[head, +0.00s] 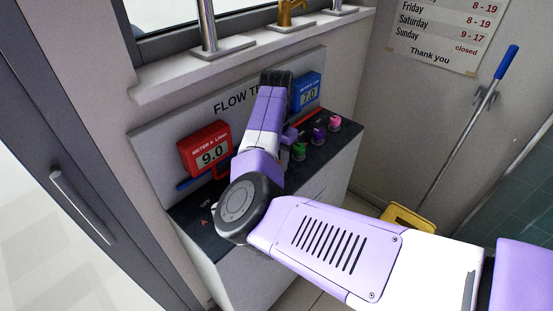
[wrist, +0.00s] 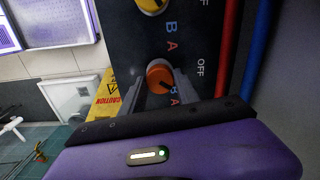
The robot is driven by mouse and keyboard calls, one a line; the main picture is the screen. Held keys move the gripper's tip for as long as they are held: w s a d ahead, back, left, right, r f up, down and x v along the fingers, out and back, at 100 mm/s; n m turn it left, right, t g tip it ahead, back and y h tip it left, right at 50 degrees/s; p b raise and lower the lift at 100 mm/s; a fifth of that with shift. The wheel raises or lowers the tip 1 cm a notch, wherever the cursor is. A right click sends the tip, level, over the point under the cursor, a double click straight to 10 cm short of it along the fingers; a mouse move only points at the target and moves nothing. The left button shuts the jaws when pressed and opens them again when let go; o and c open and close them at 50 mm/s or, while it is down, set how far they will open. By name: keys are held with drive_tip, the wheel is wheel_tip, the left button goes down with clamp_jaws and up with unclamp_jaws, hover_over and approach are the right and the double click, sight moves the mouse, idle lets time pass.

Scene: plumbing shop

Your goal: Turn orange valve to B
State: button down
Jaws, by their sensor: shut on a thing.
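The orange valve (wrist: 160,77) is a round knob with a dark mark, set on the dark panel in the wrist view. The mark's exact direction is hard to tell. My gripper (wrist: 158,92) has one finger on each side of the knob and is shut on it. Blue and red letters and the word OFF (wrist: 201,68) are printed around the knob; the letters below it are partly covered by a finger. In the head view my arm hides the orange valve and the fingers.
The red meter A (head: 205,150) reads 9.0 and the blue meter B (head: 307,92) reads 7.0. Green (head: 299,151), purple (head: 318,135) and pink (head: 334,123) knobs stand along the panel. A yellow knob (wrist: 152,5) is near the orange one. Red (wrist: 228,45) and blue (wrist: 259,45) pipes run alongside.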

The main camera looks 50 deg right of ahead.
drive_tip(key=shift+m, duration=2.3)
drive_tip(key=c, duration=0.9)
unclamp_jaws()
drive_tip(key=shift+r, duration=0.1)
wheel_tip(320, 180, up, 8)
drive_tip(key=shift+f+b, duration=0.2)
drive_tip(key=shift+b, duration=0.3)
